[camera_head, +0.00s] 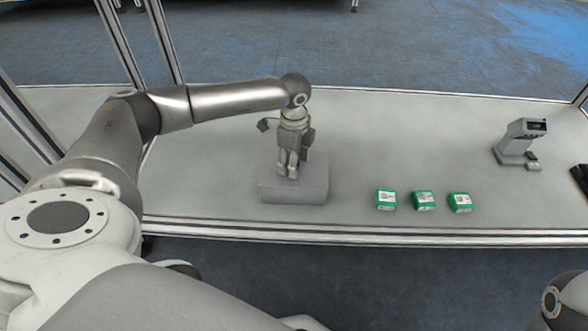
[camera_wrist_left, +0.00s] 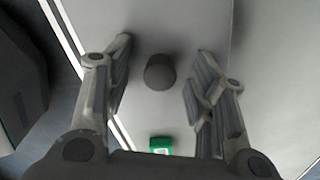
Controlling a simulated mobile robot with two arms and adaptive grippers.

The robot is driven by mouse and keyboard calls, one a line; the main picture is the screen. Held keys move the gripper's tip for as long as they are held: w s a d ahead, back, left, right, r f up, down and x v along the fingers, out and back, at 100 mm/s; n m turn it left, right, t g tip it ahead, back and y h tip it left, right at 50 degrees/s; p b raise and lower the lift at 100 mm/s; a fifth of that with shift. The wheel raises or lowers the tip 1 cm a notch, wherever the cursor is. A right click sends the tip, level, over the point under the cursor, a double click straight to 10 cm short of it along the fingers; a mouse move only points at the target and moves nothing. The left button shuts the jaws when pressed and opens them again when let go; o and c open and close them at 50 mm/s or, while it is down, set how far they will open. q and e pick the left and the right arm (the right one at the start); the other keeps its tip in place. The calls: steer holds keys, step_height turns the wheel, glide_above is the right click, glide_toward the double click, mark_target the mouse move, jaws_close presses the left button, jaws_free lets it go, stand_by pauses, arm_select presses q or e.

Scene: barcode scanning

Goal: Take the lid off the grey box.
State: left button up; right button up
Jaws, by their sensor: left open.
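The grey box (camera_head: 293,192) stands near the front edge of the table, left of the middle in the head view. My left gripper (camera_head: 287,172) points down over it and hides part of its top. In the left wrist view, a dark round knob (camera_wrist_left: 160,72) rises from the grey lid surface (camera_wrist_left: 155,112). My left gripper (camera_wrist_left: 165,50) is open, with one finger on each side of the knob and a visible gap to both. The seam between lid and box cannot be made out. My right gripper is out of view.
Three green-and-white small boxes (camera_head: 423,201) stand in a row right of the grey box; one green box (camera_wrist_left: 160,145) shows in the left wrist view. A scanner on a stand (camera_head: 518,145) is at the right. The table behind the grey box is clear.

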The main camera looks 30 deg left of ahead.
arm_select(q)
jaws_close()
stand_by(0.3)
steer(key=shift+r, duration=0.15)
